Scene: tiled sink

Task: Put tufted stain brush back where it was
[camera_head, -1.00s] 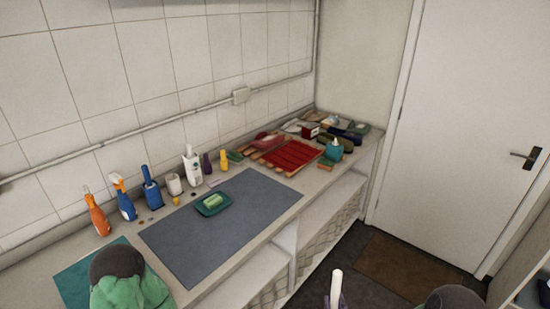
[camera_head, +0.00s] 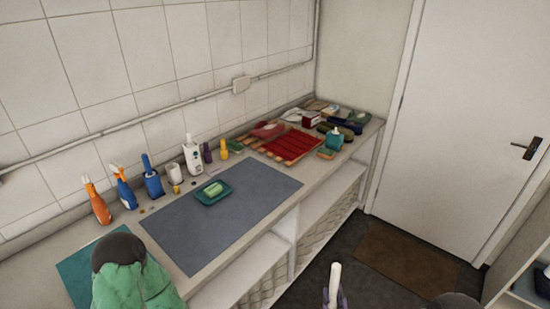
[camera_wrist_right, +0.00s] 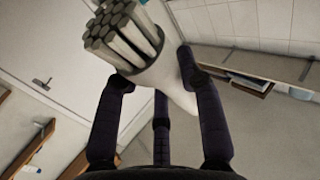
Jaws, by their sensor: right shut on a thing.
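The tufted stain brush (camera_wrist_right: 125,35) shows large in the right wrist view, with a round head of thick pale grey-green tufts and a white body. The dark fingers of my right gripper (camera_wrist_right: 160,95) are shut around its white body. In the head view its white handle (camera_head: 335,278) stands upright at the bottom edge, above the floor and in front of the counter. Only the tip of my right gripper (camera_head: 331,300) shows there. The green-covered part at the lower left is my left arm; its gripper fingers do not show.
The counter (camera_head: 232,262) carries a grey mat (camera_head: 180,238) with a green soap dish (camera_head: 204,200). Bottles (camera_head: 97,203) line the wall. A white door (camera_head: 470,130) stands at the right.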

